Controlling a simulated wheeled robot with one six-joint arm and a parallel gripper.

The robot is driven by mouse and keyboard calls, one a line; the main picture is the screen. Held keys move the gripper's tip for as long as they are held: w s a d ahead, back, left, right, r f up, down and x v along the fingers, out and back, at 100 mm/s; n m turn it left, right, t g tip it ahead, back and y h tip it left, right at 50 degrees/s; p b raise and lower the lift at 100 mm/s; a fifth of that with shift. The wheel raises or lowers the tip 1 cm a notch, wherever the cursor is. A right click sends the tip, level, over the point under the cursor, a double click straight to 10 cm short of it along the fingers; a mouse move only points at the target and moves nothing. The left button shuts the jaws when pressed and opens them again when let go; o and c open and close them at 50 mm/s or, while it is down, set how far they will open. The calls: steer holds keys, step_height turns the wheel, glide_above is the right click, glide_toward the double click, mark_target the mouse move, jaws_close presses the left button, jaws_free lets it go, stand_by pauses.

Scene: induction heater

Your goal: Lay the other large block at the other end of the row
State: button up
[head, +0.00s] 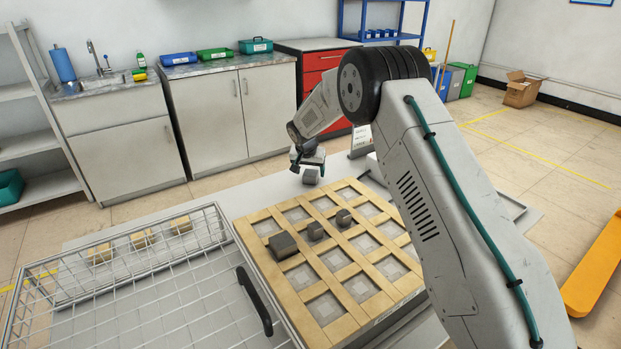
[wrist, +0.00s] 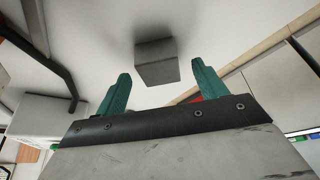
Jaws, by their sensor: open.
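A grey metal block (head: 311,176) sits on the pale table just beyond the far edge of the wooden grid. My gripper (head: 308,165) is right above or beside it, partly covering the view. In the wrist view the block (wrist: 156,62) lies ahead of the two teal fingertips, roughly centred between them, with a gap to each. My gripper (wrist: 161,82) is open and holds nothing. A row of dark blocks stands on the grid: a large block (head: 283,245) at the near left end, a small block (head: 316,230) in the middle and another small block (head: 344,217) at the far right.
The wooden grid (head: 240,226) has several empty square cells around the row. A small white sign (head: 361,138) stands behind, near my arm.

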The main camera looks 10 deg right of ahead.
steer(key=shift+x, duration=0.85)
jaws_close()
steer(key=shift+r, duration=0.1)
steer(key=shift+r, duration=0.1)
